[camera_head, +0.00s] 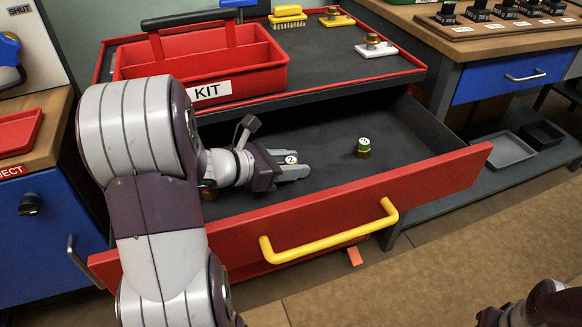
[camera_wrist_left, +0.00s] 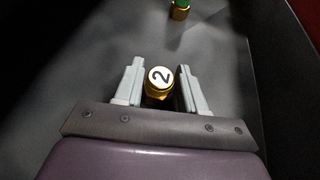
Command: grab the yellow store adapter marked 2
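The adapter marked 2 (camera_head: 291,160) stands upright in the open red drawer, with a white top and a yellow-gold body. It also shows in the left wrist view (camera_wrist_left: 159,80). My left gripper (camera_head: 292,171) is low in the drawer, its two pale fingers on either side of this adapter. In the left wrist view the fingers (camera_wrist_left: 160,88) are apart, with narrow gaps beside the adapter; I see no clear grip. Part of my right arm shows at the bottom right of the head view, its fingers unseen.
A green-and-gold adapter (camera_head: 363,147) stands farther right in the drawer. A gold piece (camera_head: 208,193) is partly hidden by my left arm. The red drawer front (camera_head: 440,188) has a yellow handle (camera_head: 330,232). A red KIT tote (camera_head: 245,72) stands on the cabinet top above.

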